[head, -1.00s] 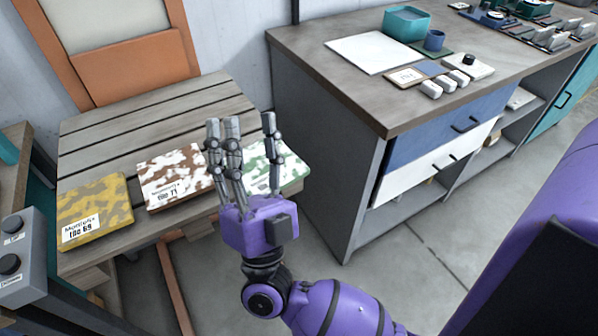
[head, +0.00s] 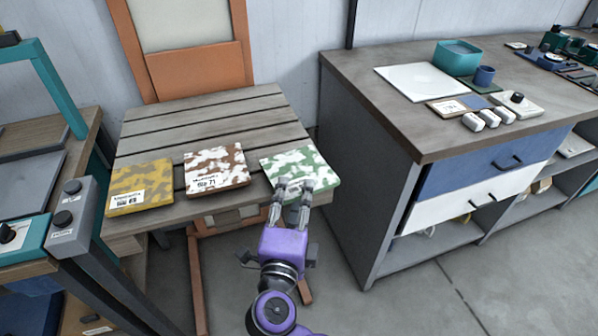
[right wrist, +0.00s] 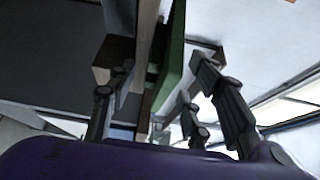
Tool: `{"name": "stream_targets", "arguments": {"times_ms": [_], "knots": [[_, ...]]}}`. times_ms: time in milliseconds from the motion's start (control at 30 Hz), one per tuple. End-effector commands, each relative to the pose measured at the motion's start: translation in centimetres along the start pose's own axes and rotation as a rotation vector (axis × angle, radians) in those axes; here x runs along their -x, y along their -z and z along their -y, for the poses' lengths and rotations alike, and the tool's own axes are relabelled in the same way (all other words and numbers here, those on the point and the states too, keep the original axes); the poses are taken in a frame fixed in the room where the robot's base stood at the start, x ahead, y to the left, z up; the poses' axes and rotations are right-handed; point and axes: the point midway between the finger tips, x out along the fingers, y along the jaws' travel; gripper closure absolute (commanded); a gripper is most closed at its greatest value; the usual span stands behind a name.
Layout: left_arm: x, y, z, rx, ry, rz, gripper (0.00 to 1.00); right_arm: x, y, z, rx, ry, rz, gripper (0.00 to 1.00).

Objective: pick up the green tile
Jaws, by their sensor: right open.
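The green and white camouflage tile (head: 303,165) lies at the right end of the slatted bench, its front edge reaching past the bench front. My right gripper (head: 292,186) is open at that front edge, its fingers covering a small part of the tile. In the right wrist view the tile's green edge (right wrist: 177,65) runs between the fingers of the gripper (right wrist: 163,80), one finger to its left and two to its right. I cannot tell whether any finger touches it. My left gripper is not in view.
A brown camouflage tile (head: 228,160) and a yellow one (head: 148,178) lie to the left on the bench (head: 208,113). A grey drawer cabinet (head: 368,165) stands close on the right. A control box with knobs (head: 78,210) is at the left.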

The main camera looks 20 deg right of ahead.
Motion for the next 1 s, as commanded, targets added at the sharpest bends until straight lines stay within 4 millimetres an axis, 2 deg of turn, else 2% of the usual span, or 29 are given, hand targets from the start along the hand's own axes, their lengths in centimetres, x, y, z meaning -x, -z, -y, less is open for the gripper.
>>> {"name": "stream_targets", "arguments": {"times_ms": [100, 333, 700, 1000], "knots": [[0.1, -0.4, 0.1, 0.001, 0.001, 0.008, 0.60, -1.0, 0.0, 0.0, 0.000, 0.000, 0.001, 0.54], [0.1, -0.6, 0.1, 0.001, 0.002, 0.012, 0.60, -1.1, 0.0, 0.0, 0.000, -0.001, 0.000, 0.54], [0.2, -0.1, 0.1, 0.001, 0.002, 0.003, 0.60, -1.0, 0.0, 0.0, 0.001, -0.001, 0.000, 1.00], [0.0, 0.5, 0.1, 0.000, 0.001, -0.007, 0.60, -1.1, 0.0, 0.1, 0.000, 0.003, 0.000, 1.00]]}}
